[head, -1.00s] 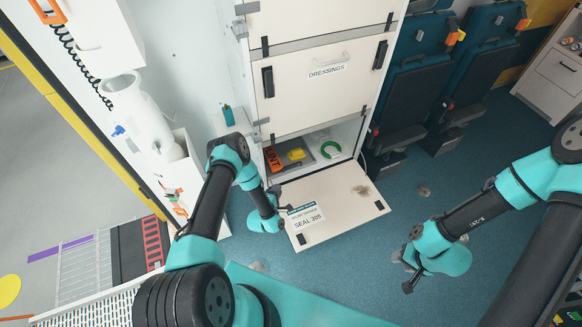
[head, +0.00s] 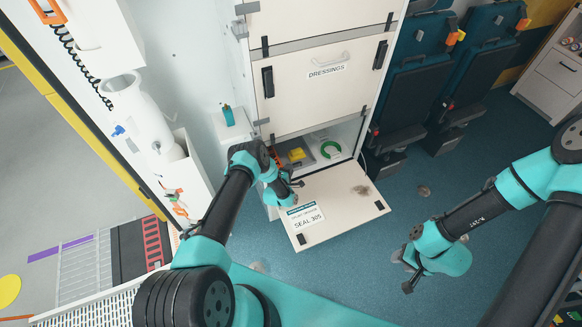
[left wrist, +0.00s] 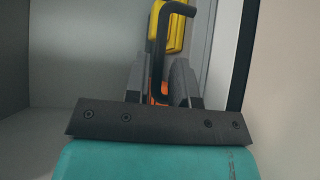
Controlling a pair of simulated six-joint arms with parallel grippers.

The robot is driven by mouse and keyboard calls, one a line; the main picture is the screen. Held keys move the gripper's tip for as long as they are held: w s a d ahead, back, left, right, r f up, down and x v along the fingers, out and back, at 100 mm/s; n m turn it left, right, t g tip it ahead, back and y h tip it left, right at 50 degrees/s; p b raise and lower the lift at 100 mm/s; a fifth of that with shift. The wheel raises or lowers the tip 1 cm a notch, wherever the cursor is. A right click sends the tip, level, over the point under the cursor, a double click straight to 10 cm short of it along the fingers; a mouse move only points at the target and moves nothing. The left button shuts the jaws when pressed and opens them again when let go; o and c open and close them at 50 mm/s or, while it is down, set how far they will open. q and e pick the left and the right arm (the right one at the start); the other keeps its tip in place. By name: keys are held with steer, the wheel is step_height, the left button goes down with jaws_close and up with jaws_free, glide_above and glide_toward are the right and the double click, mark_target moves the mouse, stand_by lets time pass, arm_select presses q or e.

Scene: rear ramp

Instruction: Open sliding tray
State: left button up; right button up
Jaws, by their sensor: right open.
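The sliding tray (head: 308,159) is grey and sits inside the cabinet's open lower compartment. It holds a yellow item (head: 296,154) and an orange one mostly hidden by my left arm. My left gripper (head: 298,184) is at the compartment's mouth, above the lowered flap. In the left wrist view, a black bent bar (left wrist: 158,50), apparently the tray's handle, stands between the two fingers of my left gripper (left wrist: 161,82). The fingers are apart, with a gap showing beside the bar; contact is unclear. My right gripper (head: 409,277) is open and empty, over the floor.
The cream flap (head: 345,205) labelled SEAL 305 lies lowered in front of the compartment. A closed DRESSINGS panel (head: 325,90) is above it. A green ring (head: 331,149) lies inside. Dark folding seats (head: 405,90) stand at the right.

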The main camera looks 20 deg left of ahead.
arm_select(q)
steer(key=shift+w+f, duration=0.2)
steer(key=shift+w, duration=1.1)
steer(key=shift+c, duration=0.4)
jaws_close()
